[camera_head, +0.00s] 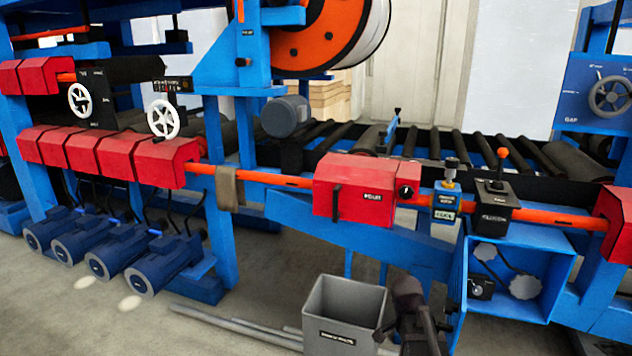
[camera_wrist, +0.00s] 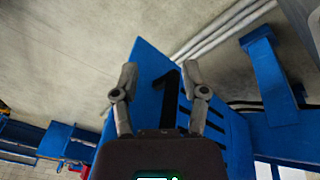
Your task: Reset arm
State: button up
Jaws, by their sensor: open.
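My gripper (camera_wrist: 161,82) shows in the wrist view with its two grey fingers spread apart and nothing between them. Behind the fingers is a blue panel (camera_wrist: 150,62) with a black mark and dark slots. In the head view my dark arm (camera_head: 408,300) stands at the bottom, right of a grey bin (camera_head: 343,300) and in front of the blue machine frame. The fingertips cannot be made out clearly there.
A red box (camera_head: 355,190) sits on the orange rail. A black joystick box (camera_head: 487,205) and a small yellow-and-blue unit (camera_head: 446,203) stand right of it. Grey pipes (camera_head: 245,328) lie on the floor left of the bin. Blue motors (camera_head: 150,265) line the left.

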jog(key=shift+s+a+f+n+t+y, duration=0.3)
jog(key=shift+s+a+n+y, duration=0.35)
jog(key=shift+s+a+n, duration=2)
jog(key=shift+s+a+f+n+t+y, duration=0.1)
jog(key=shift+a+f+n+t+y, duration=0.4)
jog(key=shift+a+n, duration=2.45)
jog(key=d+r+n+p, duration=0.2)
jog(key=d+r+p, duration=0.1)
jog(key=r+p, duration=3.3)
jog(key=shift+d+r+g, duration=0.2)
jog(key=shift+r+g, duration=0.1)
jog(key=shift+r, duration=0.3)
jog(key=shift+d, duration=0.1)
